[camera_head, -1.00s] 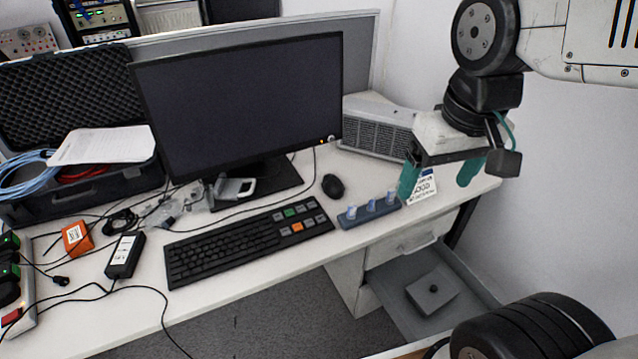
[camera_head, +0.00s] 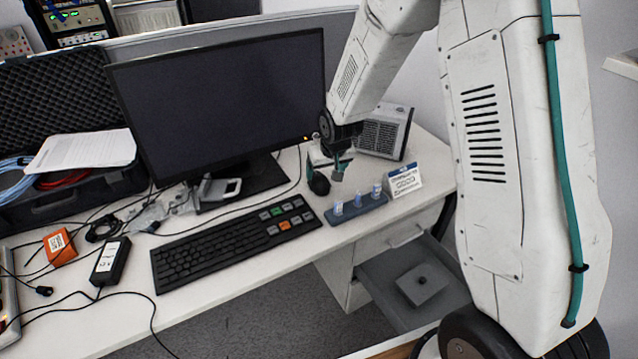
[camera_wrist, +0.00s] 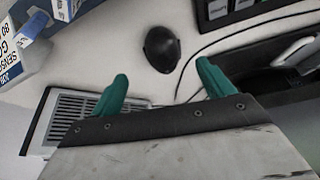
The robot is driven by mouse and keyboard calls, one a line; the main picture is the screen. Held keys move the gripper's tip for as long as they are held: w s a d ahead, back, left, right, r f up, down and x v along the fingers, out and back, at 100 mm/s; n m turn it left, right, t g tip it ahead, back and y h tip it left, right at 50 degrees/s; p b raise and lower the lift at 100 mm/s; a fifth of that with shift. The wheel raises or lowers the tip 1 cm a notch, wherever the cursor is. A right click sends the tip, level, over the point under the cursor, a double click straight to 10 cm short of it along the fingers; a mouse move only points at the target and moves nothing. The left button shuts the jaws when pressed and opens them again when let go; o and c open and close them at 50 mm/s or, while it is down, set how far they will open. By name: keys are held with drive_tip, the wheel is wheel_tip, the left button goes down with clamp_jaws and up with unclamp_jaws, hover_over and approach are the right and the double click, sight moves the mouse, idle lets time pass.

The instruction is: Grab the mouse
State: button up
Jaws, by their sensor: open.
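The black mouse (camera_head: 319,184) lies on the white desk, right of the keyboard and in front of the monitor. In the head view my gripper (camera_head: 325,172) is over the mouse and partly hides it. In the wrist view the whole mouse (camera_wrist: 161,48) shows, beyond the fingertips and roughly midway between them. My gripper's two green fingers (camera_wrist: 160,80) are spread open with nothing between them. How high the fingertips are above the desk I cannot tell.
A blue holder with small vials (camera_head: 357,207) and a sign card (camera_head: 404,180) stand just right of the mouse. The monitor (camera_head: 222,100), keyboard (camera_head: 232,243), a cable and a grey vented box (camera_head: 384,132) are close by. An open drawer (camera_head: 440,303) is below.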

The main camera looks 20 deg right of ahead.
sight(322, 183)
drive_tip(key=x, duration=0.8)
drive_tip(key=shift+w+a+f, duration=0.1)
drive_tip(key=shift+a+f, duration=0.15)
drive_tip(key=shift+f, duration=0.05)
drive_tip(key=c, duration=1.1)
